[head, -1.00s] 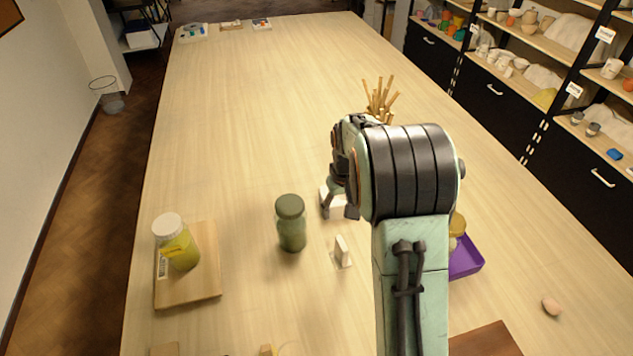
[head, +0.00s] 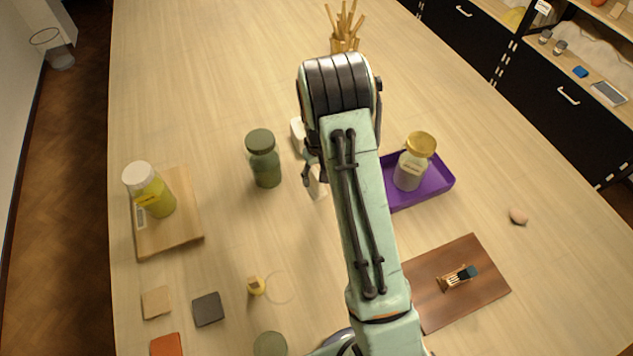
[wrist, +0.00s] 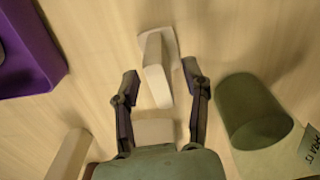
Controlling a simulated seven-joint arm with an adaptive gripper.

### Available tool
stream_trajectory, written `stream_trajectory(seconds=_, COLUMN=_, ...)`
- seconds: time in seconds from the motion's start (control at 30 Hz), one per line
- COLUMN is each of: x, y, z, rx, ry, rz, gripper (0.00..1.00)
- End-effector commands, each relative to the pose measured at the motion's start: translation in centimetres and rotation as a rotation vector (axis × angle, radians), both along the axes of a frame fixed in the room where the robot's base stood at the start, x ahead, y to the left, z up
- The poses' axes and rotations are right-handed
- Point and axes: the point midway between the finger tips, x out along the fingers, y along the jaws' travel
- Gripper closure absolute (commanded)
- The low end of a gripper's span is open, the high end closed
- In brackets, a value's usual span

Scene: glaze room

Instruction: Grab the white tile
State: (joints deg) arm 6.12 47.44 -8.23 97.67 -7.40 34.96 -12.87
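The white tile (wrist: 156,68) stands upright on a thin pale square base (wrist: 172,40) in the wrist view. I cannot tell whether the two are one piece. In the head view, only a pale part of it (head: 319,189) shows beside my arm. My gripper (wrist: 160,77) is open, with one finger on each side of the tile's near end in the wrist view. Neither finger clearly touches it. My gripper also shows in the head view (head: 312,181), largely hidden by my arm.
A dark green jar (head: 263,160) stands close left of my gripper. A purple tray (head: 435,184) holding a yellow-lidded jar (head: 412,162) is to the right. A white block (head: 297,133) lies behind. A wooden board (head: 185,238) with another jar is farther left.

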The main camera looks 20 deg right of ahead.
Motion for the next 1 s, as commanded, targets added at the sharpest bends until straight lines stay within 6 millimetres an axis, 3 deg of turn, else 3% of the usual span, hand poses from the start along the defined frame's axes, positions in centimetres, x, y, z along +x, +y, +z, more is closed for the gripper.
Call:
stream_trajectory(seconds=0.03, x=0.0, y=0.0, z=0.0, rx=0.0, ry=0.0, rz=0.0, gripper=0.74)
stream_trajectory(seconds=0.1, x=0.0, y=0.0, z=0.0, rx=0.0, ry=0.0, rz=0.0, gripper=0.96)
stream_trajectory(seconds=0.13, x=0.0, y=0.0, z=0.0, rx=0.0, ry=0.0, rz=0.0, gripper=1.0)
stream_trajectory(seconds=0.63, x=0.0, y=0.0, z=0.8, rx=0.0, ry=-0.002, rz=0.0, gripper=1.0)
stream_trajectory(seconds=0.8, x=-0.1, y=0.0, z=3.6, rx=-0.001, ry=-0.004, rz=0.0, gripper=1.0)
stream_trajectory(seconds=1.0, x=-4.3, y=0.9, z=8.6, rx=0.0, ry=-0.006, rz=0.0, gripper=1.0)
